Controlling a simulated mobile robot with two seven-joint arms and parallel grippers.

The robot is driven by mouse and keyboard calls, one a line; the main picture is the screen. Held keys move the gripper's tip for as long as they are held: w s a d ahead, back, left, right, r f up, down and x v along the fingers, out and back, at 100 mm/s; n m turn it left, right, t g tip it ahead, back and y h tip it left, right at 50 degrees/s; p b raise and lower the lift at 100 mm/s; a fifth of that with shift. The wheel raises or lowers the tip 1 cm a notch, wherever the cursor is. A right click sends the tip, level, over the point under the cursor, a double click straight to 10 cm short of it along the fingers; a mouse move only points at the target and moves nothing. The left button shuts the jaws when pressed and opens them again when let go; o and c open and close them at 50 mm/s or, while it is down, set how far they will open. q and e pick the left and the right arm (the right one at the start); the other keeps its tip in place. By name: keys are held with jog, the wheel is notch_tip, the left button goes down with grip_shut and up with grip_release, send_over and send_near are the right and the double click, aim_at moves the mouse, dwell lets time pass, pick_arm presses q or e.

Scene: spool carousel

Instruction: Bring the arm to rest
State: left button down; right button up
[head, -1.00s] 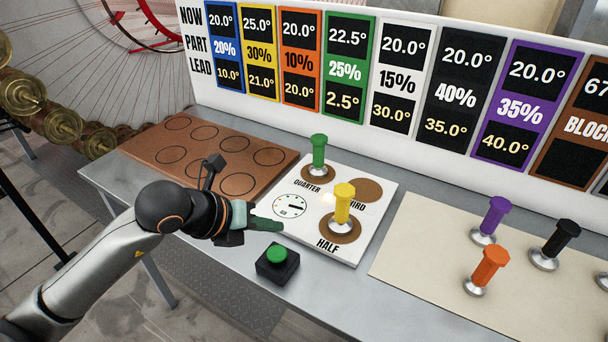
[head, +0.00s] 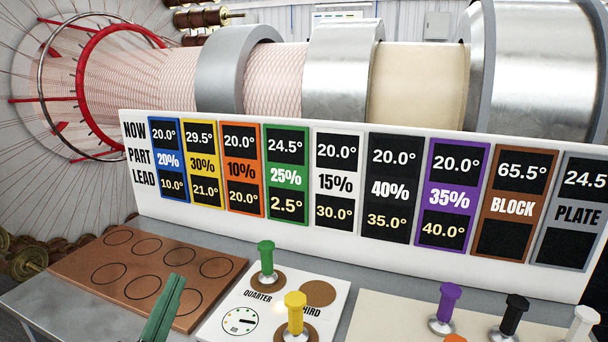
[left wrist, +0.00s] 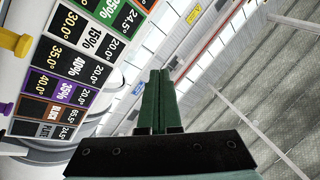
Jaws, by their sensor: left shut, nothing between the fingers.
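My left gripper (head: 176,284) is shut and empty. In the head view its green fingers point up in the picture, in front of the brown board with ringed spots (head: 75,272). In the left wrist view the fingers (left wrist: 160,82) lie together, with nothing between them. The rest of my left arm is below the head view's edge. My right gripper is in neither view.
A white plate (head: 229,299) bears a green peg (head: 266,260) and a yellow peg (head: 295,313). Purple (head: 447,303), black (head: 514,315) and white (head: 583,325) pegs stand at right. A sign board (head: 340,255) runs behind them.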

pick_arm(q)
jog(key=s+a+f+n+g+y, duration=0.3)
jog(key=f+n+g, duration=0.15)
jog(key=f, duration=0.55)
jog(key=s+a+f+n+g+y, duration=0.2)
jog(key=s+a+f+n+g, duration=0.3)
jog(key=f, duration=0.6)
jog(key=s+d+f+m+g+h, duration=0.1)
jog(key=s+d+f+g, duration=0.2)
jog(key=s+f+g, duration=0.3)
jog(key=s+d+f+m+g+h, duration=0.1)
jog(key=s+d+f+g, duration=0.2)
jog(key=s+f, duration=0.3)
jog(key=w+d+f+t+h, duration=0.2)
jog(key=w+d+f+t, duration=0.1)
jog(key=f, duration=0.6)
jog(key=shift+w+d+f+t+h, duration=0.3)
jog(key=shift+d+t, duration=0.15)
jog(key=shift+t, duration=0.8)
